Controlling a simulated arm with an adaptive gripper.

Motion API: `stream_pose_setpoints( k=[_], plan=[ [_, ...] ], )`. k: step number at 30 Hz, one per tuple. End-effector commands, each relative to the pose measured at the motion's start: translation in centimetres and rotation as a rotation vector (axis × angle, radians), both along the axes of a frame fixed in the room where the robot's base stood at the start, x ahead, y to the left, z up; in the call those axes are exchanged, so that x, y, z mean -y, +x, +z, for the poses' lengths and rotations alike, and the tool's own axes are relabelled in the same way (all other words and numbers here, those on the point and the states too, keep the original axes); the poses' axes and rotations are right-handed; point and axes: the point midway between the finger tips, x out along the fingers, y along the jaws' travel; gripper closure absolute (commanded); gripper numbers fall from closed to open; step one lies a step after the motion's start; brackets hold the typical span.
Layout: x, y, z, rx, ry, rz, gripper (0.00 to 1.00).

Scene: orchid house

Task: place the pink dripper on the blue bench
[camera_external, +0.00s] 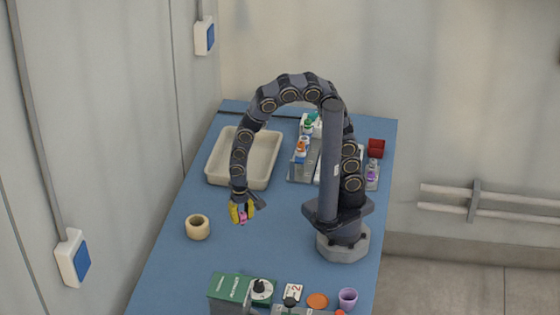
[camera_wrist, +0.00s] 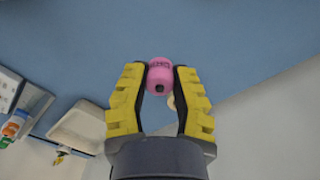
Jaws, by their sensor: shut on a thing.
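The pink dripper (camera_wrist: 159,76) is held between the yellow fingertips of my gripper (camera_wrist: 160,84) in the wrist view. It is small and rounded with dark markings and a dark opening facing the camera. In the external view my gripper (camera_external: 242,212) points down over the blue bench (camera_external: 270,230), left of the arm's base, and the pink dripper (camera_external: 243,218) shows between the fingers. I cannot tell from the pictures whether the dripper touches the bench or hangs just above it.
A roll of tape (camera_external: 197,227) lies left of my gripper. A cream tray (camera_external: 216,160) stands behind it. A green box (camera_external: 230,287), a purple cup (camera_external: 348,298) and an orange disc (camera_external: 317,301) are near the front. The bench middle is clear.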

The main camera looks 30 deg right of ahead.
Motion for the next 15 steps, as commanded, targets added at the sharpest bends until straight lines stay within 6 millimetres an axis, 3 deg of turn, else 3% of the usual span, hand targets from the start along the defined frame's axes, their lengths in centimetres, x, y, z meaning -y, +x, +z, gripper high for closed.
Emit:
stream_pose_setpoints(
  k=[3, 10, 15],
  plan=[
    [-0.4, -0.9, -0.2, 0.001, -0.001, 0.037, 0.95],
    [-0.7, -1.0, -0.4, 0.0, 0.0, 0.042, 0.94],
    [-2.9, -0.1, -1.5, 0.0, -0.001, 0.042, 0.94]
  ],
)
